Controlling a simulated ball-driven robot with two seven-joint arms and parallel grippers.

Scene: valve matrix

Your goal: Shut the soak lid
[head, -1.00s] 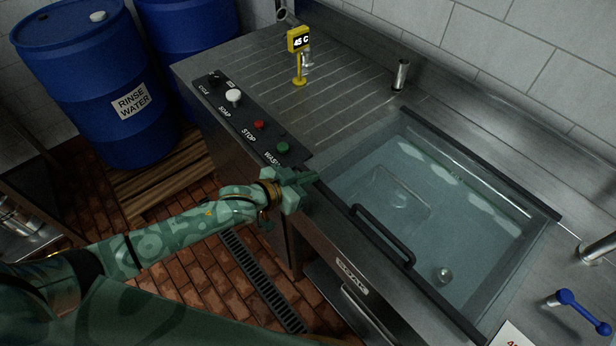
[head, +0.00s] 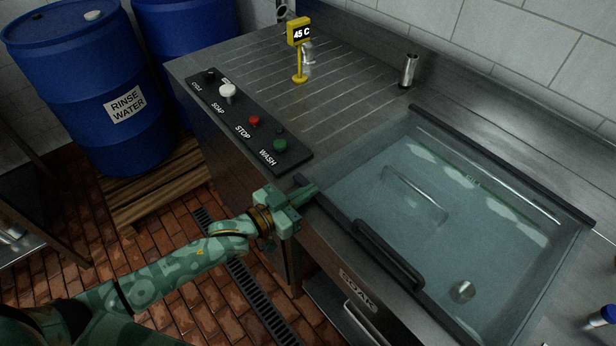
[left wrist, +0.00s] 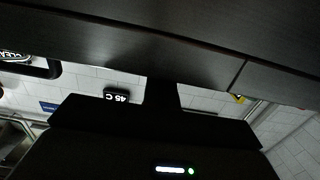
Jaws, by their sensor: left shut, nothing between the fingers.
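The soak lid (head: 470,215) is a clear pane with a dark bar along its back and front edges and a black handle (head: 388,254) on the front bar. It lies flat, or nearly flat, over the soak basin marked SOAK (head: 358,291); I cannot tell whether a small gap is left under it. My left gripper (head: 308,190) is shut and empty, its fingertips at the left front corner of the lid, left of the handle. I cannot tell whether they touch the bar. In the left wrist view a dark surface fills the top and hides the lid. My right gripper is not in view.
A yellow 45 C display (head: 299,34) and a metal post (head: 408,71) stand behind. A blue-handled tap (head: 603,316) is at the right. Blue barrels (head: 75,85) stand at the left.

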